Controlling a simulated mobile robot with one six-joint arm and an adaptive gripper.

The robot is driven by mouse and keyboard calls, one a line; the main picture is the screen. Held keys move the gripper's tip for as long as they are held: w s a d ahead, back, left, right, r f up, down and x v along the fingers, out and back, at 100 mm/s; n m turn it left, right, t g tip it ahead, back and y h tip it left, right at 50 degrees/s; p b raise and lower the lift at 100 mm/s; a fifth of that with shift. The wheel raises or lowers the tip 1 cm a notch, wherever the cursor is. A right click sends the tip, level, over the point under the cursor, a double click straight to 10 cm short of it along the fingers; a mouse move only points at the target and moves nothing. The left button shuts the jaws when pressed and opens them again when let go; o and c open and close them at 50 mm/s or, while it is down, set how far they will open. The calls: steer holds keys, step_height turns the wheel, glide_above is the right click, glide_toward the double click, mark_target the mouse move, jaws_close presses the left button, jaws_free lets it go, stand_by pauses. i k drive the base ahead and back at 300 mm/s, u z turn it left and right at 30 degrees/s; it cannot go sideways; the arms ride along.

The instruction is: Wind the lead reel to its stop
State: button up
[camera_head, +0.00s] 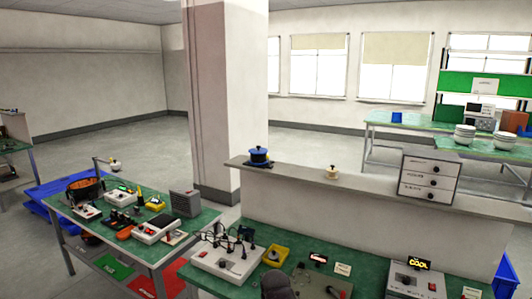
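A blue drum-shaped thing (259,156) with a small knob on top sits on a dark base on the grey ledge (300,177). It looks like a reel, but no label shows. A round orange and dark thing (86,188) at the back left of the left green bench could also be a reel. It is too small to tell which is the lead reel, or how far either is wound. My gripper does not show. A dark rounded shape (277,286) cut off by the bottom edge cannot be identified.
A white box with knobs (227,258) and a yellow tray (275,256) stand on the near green bench. A box lit "COOL" (414,280) is at right. A drawer cabinet (428,178) and a cream knobbed thing (332,172) share the ledge. A pillar (222,100) rises behind.

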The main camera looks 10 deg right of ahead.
mark_target(258, 154)
steer(key=k, duration=0.7)
steer(key=u, duration=0.45)
steer(key=i, duration=0.8)
steer(key=u, duration=0.4)
steer(key=i, duration=1.65)
steer(key=z, duration=0.6)
